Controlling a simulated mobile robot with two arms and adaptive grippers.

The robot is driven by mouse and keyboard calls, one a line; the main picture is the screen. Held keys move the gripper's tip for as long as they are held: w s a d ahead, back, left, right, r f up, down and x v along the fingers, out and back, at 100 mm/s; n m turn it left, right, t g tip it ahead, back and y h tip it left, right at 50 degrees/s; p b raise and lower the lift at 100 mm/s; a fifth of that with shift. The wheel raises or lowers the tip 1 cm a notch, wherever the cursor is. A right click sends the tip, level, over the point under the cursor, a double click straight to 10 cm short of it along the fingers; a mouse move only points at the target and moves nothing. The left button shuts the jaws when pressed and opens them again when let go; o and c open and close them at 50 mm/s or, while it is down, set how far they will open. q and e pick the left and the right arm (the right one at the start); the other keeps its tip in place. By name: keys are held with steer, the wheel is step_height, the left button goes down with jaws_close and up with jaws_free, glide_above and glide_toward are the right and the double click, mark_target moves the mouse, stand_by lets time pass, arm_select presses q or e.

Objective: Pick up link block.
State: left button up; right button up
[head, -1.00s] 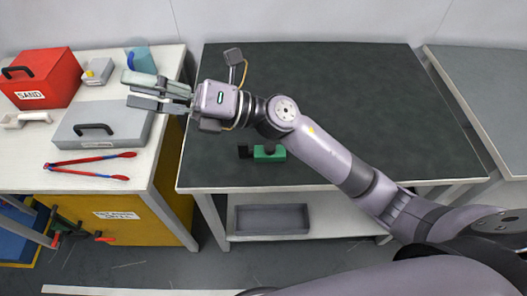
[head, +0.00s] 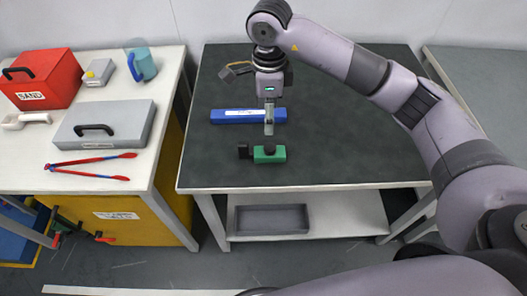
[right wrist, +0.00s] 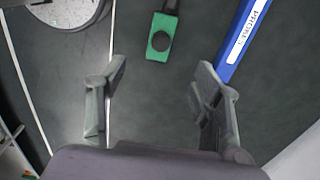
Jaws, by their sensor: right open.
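The link block, which I take to be the small green block (head: 269,154) with a black round knob and a black end piece, lies on the dark table top (head: 350,140). The green block also shows in the right wrist view (right wrist: 156,47), ahead of the fingers. My right gripper (head: 268,128) points down above the table, just behind the block in the head view. In the right wrist view its two fingers (right wrist: 162,75) are wide apart with nothing between them. My left gripper is not in view.
A blue labelled bar (head: 240,116) lies behind the block; it also shows in the right wrist view (right wrist: 242,40). A grey tray (head: 272,219) sits on the lower shelf. The left bench holds a red sand box (head: 42,75), a grey case (head: 104,125) and red tongs (head: 90,173).

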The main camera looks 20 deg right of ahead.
mark_target(269, 147)
step_height(269, 147, down, 10)
steer(key=shift+f+p, duration=0.1)
steer(key=shift+p, duration=0.95)
steer(key=f, duration=0.1)
steer(key=f+p, duration=0.1)
steer(key=f, duration=0.1)
steer(key=f+p, duration=0.1)
steer(key=shift+d+f, duration=0.3)
steer(key=shift+f, duration=0.1)
steer(key=shift+w+f, duration=0.1)
steer(key=shift+f, duration=0.2)
steer(key=shift+c, duration=0.4)
steer(key=c, duration=1.2)
